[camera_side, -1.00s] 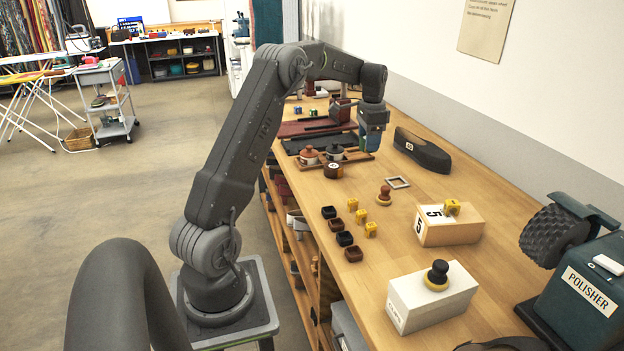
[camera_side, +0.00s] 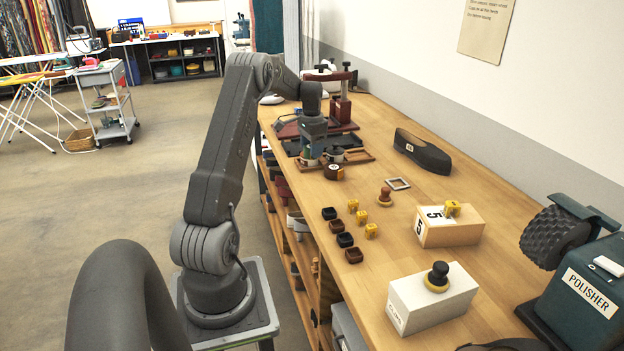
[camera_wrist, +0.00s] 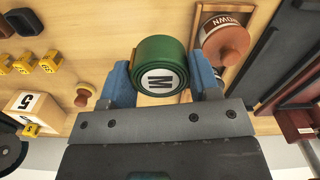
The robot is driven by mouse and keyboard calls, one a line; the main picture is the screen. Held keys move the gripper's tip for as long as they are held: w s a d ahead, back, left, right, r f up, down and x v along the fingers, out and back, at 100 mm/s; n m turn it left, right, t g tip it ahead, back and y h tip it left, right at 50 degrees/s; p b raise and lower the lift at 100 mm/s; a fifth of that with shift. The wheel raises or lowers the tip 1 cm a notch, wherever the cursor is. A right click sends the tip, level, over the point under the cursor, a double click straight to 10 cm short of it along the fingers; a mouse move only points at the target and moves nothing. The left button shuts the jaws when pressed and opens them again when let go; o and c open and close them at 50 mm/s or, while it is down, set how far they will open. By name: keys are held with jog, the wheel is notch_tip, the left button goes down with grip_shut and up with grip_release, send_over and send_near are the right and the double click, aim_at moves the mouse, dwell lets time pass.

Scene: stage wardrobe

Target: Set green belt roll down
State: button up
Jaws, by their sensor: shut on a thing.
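The green belt roll (camera_wrist: 160,48), with a white M label on its face, is between the two blue fingers of my gripper (camera_wrist: 160,80) in the wrist view. Both fingers press on its sides, so my gripper is shut on it. In the side view my gripper (camera_side: 312,150) points down near the front edge of the bench, over or beside the wooden tray with the lidded pots. The roll is hard to make out there, and I cannot tell whether it touches anything below.
A reddish-brown lidded pot marked BROWN (camera_wrist: 226,42) stands close beside the right finger in the wrist view. Small cups and yellow tags (camera_side: 361,216) are further forward.

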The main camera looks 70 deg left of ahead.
aim_at(312, 179)
notch_tip(312, 179, down, 8)
jog(key=shift+f, duration=0.1)
dwell(0.4)
jog(key=shift+f, duration=0.15)
jog(key=o, duration=0.7)
